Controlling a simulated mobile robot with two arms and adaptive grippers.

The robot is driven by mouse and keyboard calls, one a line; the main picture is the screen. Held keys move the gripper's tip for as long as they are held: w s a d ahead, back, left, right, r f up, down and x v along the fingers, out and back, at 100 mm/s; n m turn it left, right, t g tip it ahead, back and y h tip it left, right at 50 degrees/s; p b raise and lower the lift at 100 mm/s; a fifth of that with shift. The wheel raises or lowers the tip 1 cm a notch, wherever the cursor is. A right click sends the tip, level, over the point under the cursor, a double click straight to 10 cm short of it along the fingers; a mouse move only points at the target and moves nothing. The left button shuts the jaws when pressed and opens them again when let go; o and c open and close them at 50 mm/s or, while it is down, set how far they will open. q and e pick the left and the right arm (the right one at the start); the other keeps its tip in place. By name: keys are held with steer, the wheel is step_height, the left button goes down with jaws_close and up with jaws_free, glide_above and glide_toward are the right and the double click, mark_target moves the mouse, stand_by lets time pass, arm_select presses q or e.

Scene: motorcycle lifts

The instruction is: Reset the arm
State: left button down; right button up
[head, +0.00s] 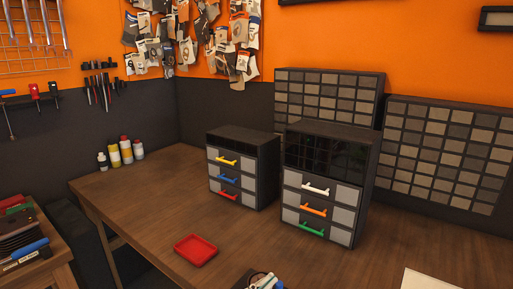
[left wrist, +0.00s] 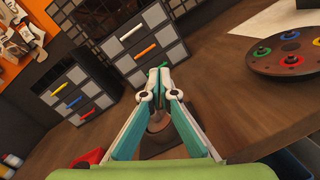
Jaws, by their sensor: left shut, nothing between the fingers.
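My left gripper (head: 262,279) shows in part at the bottom edge of the head view, in front of the drawer cabinets. In the left wrist view its fingers (left wrist: 158,77) are together with nothing between them. The fingertips overlap the green handle in that picture, but the head view shows the gripper apart from the cabinet. My right gripper is in neither view.
On the wooden table (head: 135,190) stand a small drawer cabinet (head: 268,172) and a taller one (head: 366,183). A red tray (head: 195,250) lies in front. A round dark holder (left wrist: 290,55) with coloured rings is at right in the wrist view.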

arm_select(q)
steer(key=s+a+f+m+g+y, duration=0.3)
steer(key=s+a+f+m, duration=0.1)
steer(key=s+f+m, duration=0.4)
steer(key=s+a+f+m+g+y, duration=0.3)
steer(key=s+a+f+m+g, duration=0.1)
steer(key=s+f+m, duration=0.35)
steer(key=s+a+f+m+g+y, duration=0.2)
steer(key=s+a+m+y, duration=0.15)
steer(key=s+a, duration=0.4)
steer(key=s+a+f+m+g+y, duration=0.1)
steer(key=s+a+f+m+y, duration=0.2)
steer(key=s+a+m, duration=0.4)
step_height(320, 180, down, 26)
steer(key=n+g, duration=0.1)
steer(key=n, duration=0.1)
steer(key=s+a+f, duration=0.1)
steer(key=s+f, duration=0.7)
steer(key=s, duration=0.1)
steer(key=s+a+f+g+b, duration=0.1)
steer(key=s+a+f, duration=0.1)
steer(key=s+f, duration=0.7)
steer(key=shift+a+g+b, duration=0.25)
steer(key=shift+g+b, duration=0.05)
steer(key=shift+f, duration=0.1)
